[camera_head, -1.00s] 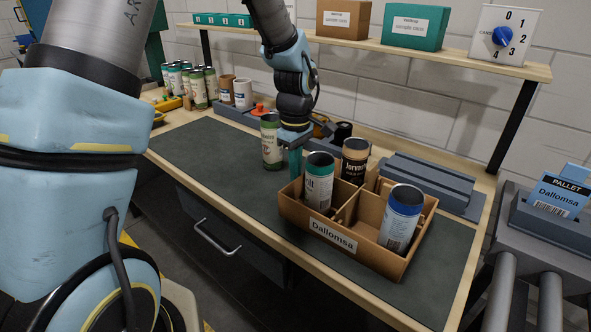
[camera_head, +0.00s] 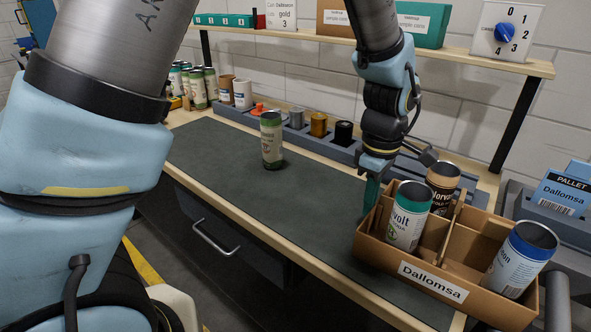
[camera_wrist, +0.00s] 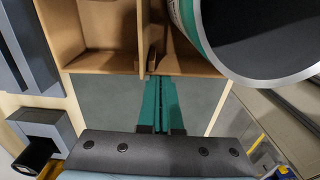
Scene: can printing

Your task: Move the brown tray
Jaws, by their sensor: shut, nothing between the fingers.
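The brown tray (camera_head: 382,258), labelled Dallomsa, is at the right end of the bench, with its right part past the bench edge. It holds a green-topped can (camera_head: 405,230), a black and tan can (camera_head: 440,192) and a blue and white can (camera_head: 512,265). My gripper (camera_head: 369,208) is shut and empty, pointing down at the tray's left side. In the wrist view the green fingers (camera_wrist: 158,88) are together close to the tray wall (camera_wrist: 105,65); I cannot tell whether they touch it.
A blue pallet card (camera_head: 565,192) marked Dallomsa stands at the right, beside a roller (camera_head: 558,300). Grey holders with small cylinders line the back. The mat's middle is mostly clear.

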